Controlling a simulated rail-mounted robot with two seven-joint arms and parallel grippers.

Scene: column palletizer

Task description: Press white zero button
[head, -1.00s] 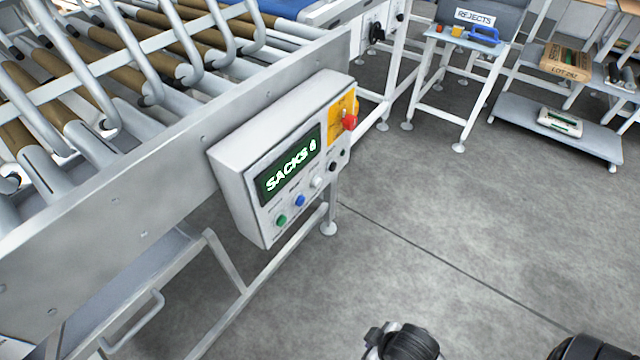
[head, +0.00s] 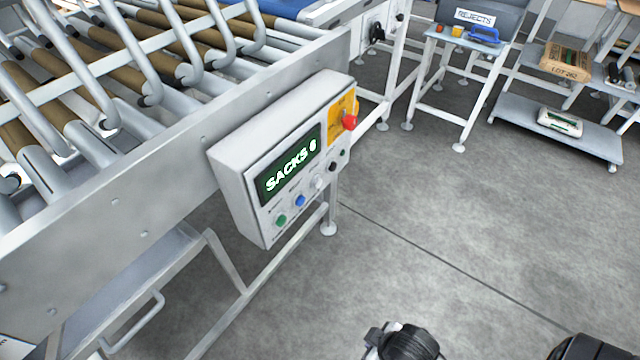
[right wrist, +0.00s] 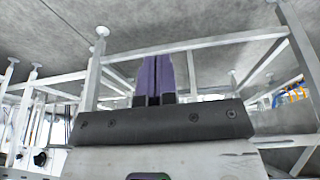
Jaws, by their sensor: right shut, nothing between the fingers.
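The white button (head: 318,182) is on the sloping front of a pale grey control box (head: 232,176) in the head view. It sits below the lit display (head: 288,166), which reads "SACKS" and a digit that looks like 6. A blue button (head: 300,201) and a green button (head: 282,219) are to its lower left, a black one (head: 333,167) to its upper right. My right gripper (right wrist: 154,62) shows in the right wrist view, its purple fingers together and empty. No button shows near them there. My left gripper is not in view.
A red mushroom button (head: 349,122) on a yellow plate (head: 338,128) sticks out at the box's right end. The box is fixed to the conveyor's side rail (head: 150,190). A rejects table (head: 462,48) stands behind. The floor (head: 450,220) right of the box is clear.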

